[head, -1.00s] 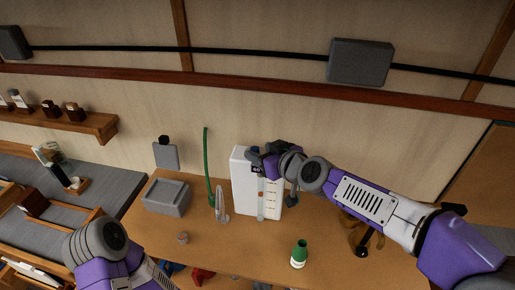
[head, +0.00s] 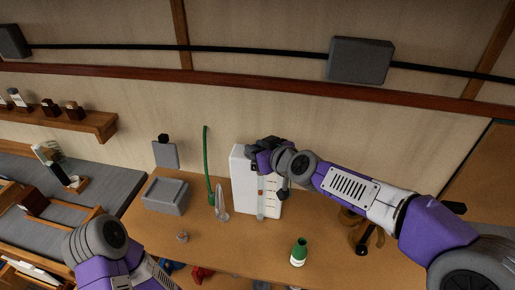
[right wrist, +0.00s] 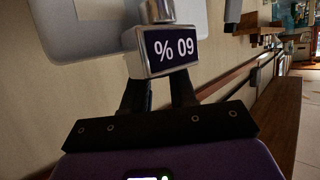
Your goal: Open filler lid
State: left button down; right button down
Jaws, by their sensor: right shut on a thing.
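A tall white container (head: 243,185) with a scale on its front stands on the wooden table against the wall. My right gripper (head: 258,152) is at its upper edge and hides the top. In the right wrist view, my right gripper (right wrist: 158,88) is shut on a small silver block (right wrist: 162,57) with a dark label that reads "% 09". A round silver part (right wrist: 156,10) sits directly above the block. I cannot tell whether this block is the filler lid. The left arm is at the lower left in the head view, with its gripper out of view.
A green tube (head: 207,165) and a pale curved piece (head: 222,203) stand left of the container. A grey box (head: 166,196) is further left. A green bottle (head: 299,252) stands in front, with bare table (head: 235,255) beside it.

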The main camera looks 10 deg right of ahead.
jog(key=shift+w+d+r+m+g+p, duration=0.1)
jog(key=shift+w+r+m+g+p, duration=0.5)
jog(key=shift+p, duration=1.35)
jog(key=shift+w+d+r+m+g+p, duration=0.2)
jog(key=shift+g+p, duration=0.65)
jog(key=shift+p, duration=1.15)
jog(key=shift+w+d+r+m+g+p, duration=0.15)
jog(key=shift+r+m+g+p, duration=0.45)
jog(key=shift+p, duration=1.35)
jog(key=shift+w+f+g+y+p, duration=0.2)
jog(key=shift+w+g+y+p, duration=0.15)
jog(key=shift+g+p, duration=0.55)
jog(key=c, duration=0.9)
grip_release()
jog(key=v, duration=0.7)
jog(key=shift+s+d+b, duration=0.15)
jog(key=shift+s+b, duration=0.05)
jog(key=shift+b, duration=0.2)
jog(key=shift+r, duration=0.15)
jog(key=shift+c, duration=0.2)
